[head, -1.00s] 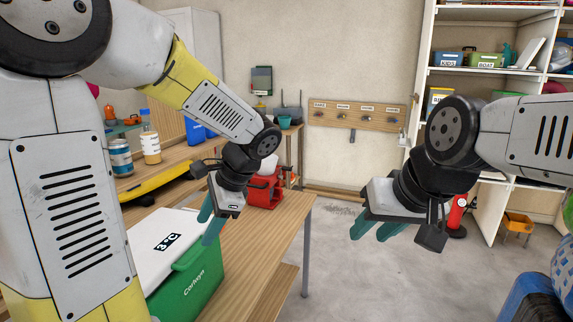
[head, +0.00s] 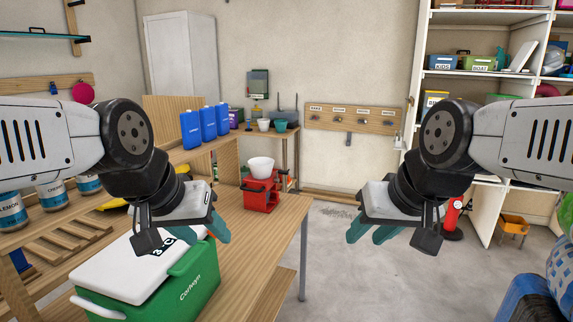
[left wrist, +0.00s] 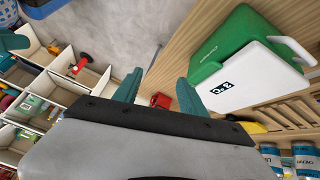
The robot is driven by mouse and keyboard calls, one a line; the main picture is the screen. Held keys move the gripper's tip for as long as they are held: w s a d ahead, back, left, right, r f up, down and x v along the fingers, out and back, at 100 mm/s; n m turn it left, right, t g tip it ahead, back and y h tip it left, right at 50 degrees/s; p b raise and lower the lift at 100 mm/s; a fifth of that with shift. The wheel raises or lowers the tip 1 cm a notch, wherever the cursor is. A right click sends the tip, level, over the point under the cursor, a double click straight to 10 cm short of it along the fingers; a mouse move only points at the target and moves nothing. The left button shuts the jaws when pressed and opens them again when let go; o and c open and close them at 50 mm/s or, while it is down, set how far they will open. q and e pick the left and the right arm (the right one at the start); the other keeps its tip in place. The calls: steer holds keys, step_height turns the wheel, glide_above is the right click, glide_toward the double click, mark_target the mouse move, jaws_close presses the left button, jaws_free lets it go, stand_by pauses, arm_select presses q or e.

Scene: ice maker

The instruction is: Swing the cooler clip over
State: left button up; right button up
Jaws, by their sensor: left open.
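The green cooler (head: 185,295) with a white lid (head: 125,278) stands on the wooden bench at the lower left. Its lid is shut and carries a "3°C" label. A white handle (head: 95,308) shows at its left end, and in the left wrist view (left wrist: 275,38). A green part (head: 190,260) at the lid's front edge may be the clip; I cannot tell its position clearly. My left gripper (head: 205,232) is open and empty, above the cooler's far end and apart from it. My right gripper (head: 370,233) is open and empty, over the floor right of the bench.
The wooden bench (head: 250,235) is clear right of the cooler. A red device with a white bowl (head: 261,180) stands at its far end. Blue canisters (head: 208,122) stand behind. Labelled cans (head: 52,194) stand at the left. A white shelf unit (head: 480,95) is at the right.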

arm_select(q)
steer(key=shift+c, duration=0.4)
steer(key=c, duration=0.4)
steer(key=shift+w, duration=0.3)
steer(key=c, duration=0.3)
steer(key=w+g+y, duration=0.1)
steer(key=w, duration=0.2)
steer(key=w+m+g+y, duration=0.1)
steer(key=w, duration=0.3)
steer(key=w+g+y, duration=0.1)
steer(key=w, duration=0.2)
steer(key=shift+w+a+r+m, duration=0.1)
steer(key=shift+w+a+m, duration=0.2)
steer(key=shift+a+m, duration=0.1)
jaws_close()
steer(key=w+d+f+g+y, duration=0.1)
steer(key=w+y, duration=0.3)
steer(key=w, duration=0.8)
steer(key=shift+d+f+m+g+y, duration=0.3)
steer(key=shift+d+f+m+y, duration=0.1)
steer(key=shift+d+f, duration=0.5)
